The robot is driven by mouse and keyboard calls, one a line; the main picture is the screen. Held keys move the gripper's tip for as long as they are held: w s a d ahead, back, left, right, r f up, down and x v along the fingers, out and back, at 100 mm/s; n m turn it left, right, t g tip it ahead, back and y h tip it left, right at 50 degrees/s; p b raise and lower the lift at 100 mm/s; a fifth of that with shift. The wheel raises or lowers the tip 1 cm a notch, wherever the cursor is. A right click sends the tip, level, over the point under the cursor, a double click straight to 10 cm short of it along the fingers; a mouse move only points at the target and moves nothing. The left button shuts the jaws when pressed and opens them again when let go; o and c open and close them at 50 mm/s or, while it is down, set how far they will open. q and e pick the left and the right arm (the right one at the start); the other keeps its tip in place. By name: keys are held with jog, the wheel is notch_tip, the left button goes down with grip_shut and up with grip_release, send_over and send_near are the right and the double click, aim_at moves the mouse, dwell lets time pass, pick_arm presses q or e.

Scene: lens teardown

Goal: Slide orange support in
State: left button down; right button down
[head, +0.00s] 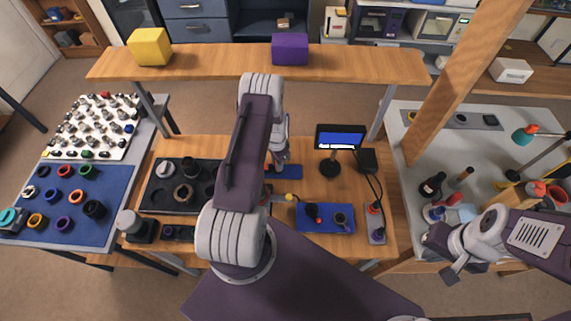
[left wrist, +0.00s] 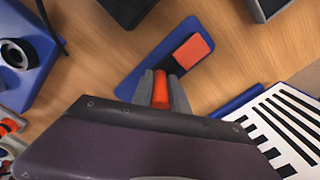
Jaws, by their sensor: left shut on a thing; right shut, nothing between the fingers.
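My left gripper (head: 280,164) is over the middle of the wooden table, its arm hiding part of the view. In the left wrist view its fingers are shut on an orange piece (left wrist: 160,91). Just beyond the fingertips lies a blue base (left wrist: 148,58) with a flat orange block (left wrist: 193,51) on it, apart from the held piece in the picture. Whether the held piece touches the base cannot be told. The blue base also shows in the head view (head: 289,172). My right gripper (head: 447,260) is shut and empty at the grey side table.
A small screen (head: 340,137) on a stand is right of the blue base. A black tray (head: 152,197) is left. A black-and-white striped card (left wrist: 296,118) lies near the left gripper. A wooden shelf (head: 222,64) spans behind.

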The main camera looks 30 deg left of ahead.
pick_arm(q)
jog(key=shift+w+a+r, duration=0.1)
jog(key=shift+w+r, duration=0.05)
jog(key=c, duration=1.6)
grip_release()
jog(key=o, duration=0.3)
jog(key=shift+a, duration=0.15)
jog(key=shift+s, duration=0.3)
jog(key=shift+w, duration=0.1)
notch_tip(320, 180, up, 9)
jog(key=shift+f+b, duration=0.1)
jog(key=shift+b, duration=1)
